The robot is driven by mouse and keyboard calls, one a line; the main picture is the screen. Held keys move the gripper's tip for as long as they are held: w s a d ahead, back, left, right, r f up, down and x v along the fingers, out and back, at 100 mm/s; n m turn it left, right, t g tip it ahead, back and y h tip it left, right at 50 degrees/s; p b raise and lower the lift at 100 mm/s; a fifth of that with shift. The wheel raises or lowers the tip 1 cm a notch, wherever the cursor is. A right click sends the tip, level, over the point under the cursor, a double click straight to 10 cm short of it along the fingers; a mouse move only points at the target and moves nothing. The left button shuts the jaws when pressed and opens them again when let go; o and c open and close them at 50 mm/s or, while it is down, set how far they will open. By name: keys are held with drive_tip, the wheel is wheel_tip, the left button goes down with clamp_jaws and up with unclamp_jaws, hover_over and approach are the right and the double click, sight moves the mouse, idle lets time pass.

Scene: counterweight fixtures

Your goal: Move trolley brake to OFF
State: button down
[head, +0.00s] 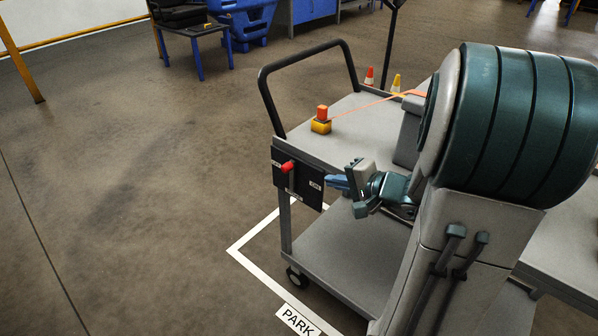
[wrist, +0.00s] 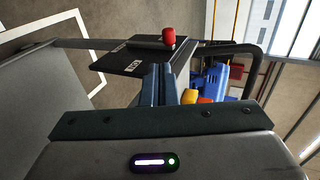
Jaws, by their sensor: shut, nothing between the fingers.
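The grey trolley (head: 345,250) has a dark brake panel (head: 310,190) on its end below the push handle. A lever with a red knob (head: 287,166) stands on the panel, toward its left half. A small white label shows on each side of the lever; the lettering is too small to read surely. My gripper (head: 333,182) is shut and empty, its blue fingers close to the panel's right edge. In the wrist view the fingertips (wrist: 159,68) point at the panel (wrist: 110,60), with the red knob (wrist: 168,36) just beyond them. I cannot tell whether they touch the panel.
The black push handle (head: 265,85) rises above the panel. A yellow and orange block (head: 320,125) sits on the trolley top, with an orange strap running right from it. White floor lines and a PARK label (head: 297,320) lie below. The floor at left is clear.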

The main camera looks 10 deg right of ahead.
approach(290, 170)
drive_tip(key=f+x, duration=0.1)
drive_tip(key=x, duration=0.4)
drive_tip(key=shift+w+a+r, duration=0.1)
drive_tip(key=shift+w+a, duration=0.45)
drive_tip(key=shift+d, duration=0.1)
